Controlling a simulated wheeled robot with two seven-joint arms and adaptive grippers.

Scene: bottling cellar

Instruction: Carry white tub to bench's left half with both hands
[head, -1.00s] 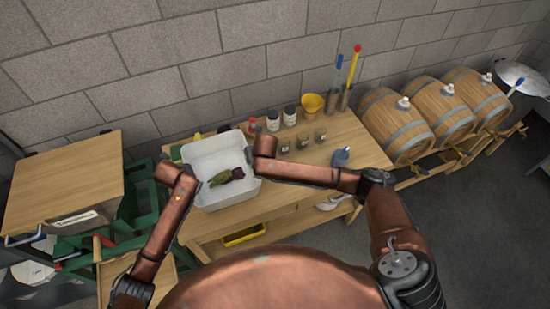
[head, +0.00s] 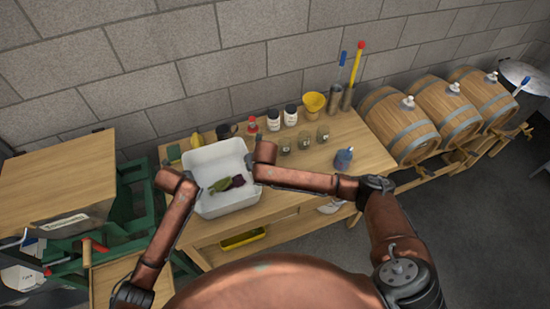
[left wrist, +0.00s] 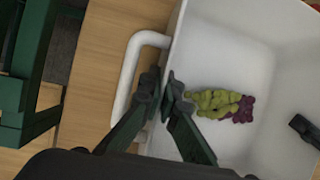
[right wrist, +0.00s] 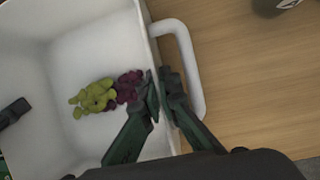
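The white tub (head: 236,205) is over the left end of the wooden bench (head: 310,180), roughly level. I cannot tell whether its base touches the bench top. Green grapes (head: 221,185) and purple grapes (head: 238,181) lie inside it. My left gripper (left wrist: 162,88) is closed on the tub's left wall, one finger inside and one between wall and white handle (left wrist: 125,90). My right gripper (right wrist: 160,85) holds the right wall the same way, beside the other handle (right wrist: 190,65). In the head view my arms partly cover both sides of the tub.
Behind the tub stand a dark mug (head: 227,131), a red-capped bottle (head: 252,126), dark jars (head: 273,121) and a yellow funnel (head: 314,103). A green frame (head: 130,200) adjoins the bench's left end. Barrels (head: 399,124) stand right.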

